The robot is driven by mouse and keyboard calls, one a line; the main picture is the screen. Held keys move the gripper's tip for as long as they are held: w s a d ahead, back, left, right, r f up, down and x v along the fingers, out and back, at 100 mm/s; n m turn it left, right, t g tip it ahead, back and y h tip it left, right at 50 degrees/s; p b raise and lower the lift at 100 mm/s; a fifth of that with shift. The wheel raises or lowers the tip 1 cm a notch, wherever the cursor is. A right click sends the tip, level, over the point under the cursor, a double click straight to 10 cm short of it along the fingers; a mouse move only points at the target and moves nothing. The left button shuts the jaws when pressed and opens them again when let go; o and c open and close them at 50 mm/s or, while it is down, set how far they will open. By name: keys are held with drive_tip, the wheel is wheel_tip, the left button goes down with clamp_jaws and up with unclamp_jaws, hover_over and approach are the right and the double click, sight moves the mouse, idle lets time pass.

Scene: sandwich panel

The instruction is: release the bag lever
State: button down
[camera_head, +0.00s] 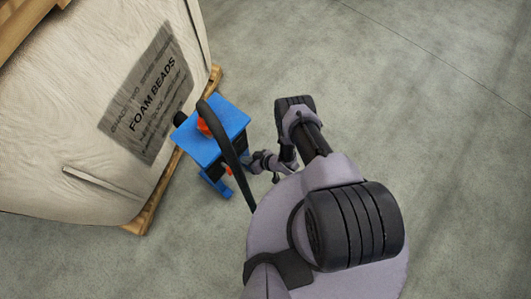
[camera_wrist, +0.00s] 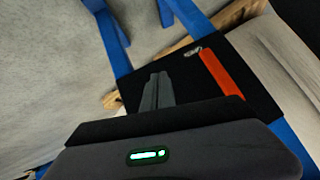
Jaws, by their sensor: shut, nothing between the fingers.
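In the wrist view, an orange bar (camera_wrist: 222,72), which looks like the lever, lies slanted across a black panel (camera_wrist: 262,88) held in a blue frame. My gripper (camera_wrist: 157,80) is shut and empty, with its grey fingertips over the panel to the left of the orange bar and apart from it. In the head view, a blue stand (camera_head: 232,113) beside the large bag shows an orange piece (camera_head: 203,127) on top and a small orange bit (camera_head: 229,171) low on its side. My fingers cannot be made out there.
A large off-white bag (camera_head: 60,120) marked "FOAM BEADS" stands on a wooden pallet (camera_head: 140,218) left of the stand. A small metal ring or link (camera_wrist: 193,50) shows near the orange bar's upper end. Bare concrete floor lies to the right.

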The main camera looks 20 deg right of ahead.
drive_tip(key=s+d, duration=0.1)
drive_tip(key=d, duration=0.8)
drive_tip(key=shift+s+d, duration=0.35)
drive_tip(key=shift+w, duration=0.1)
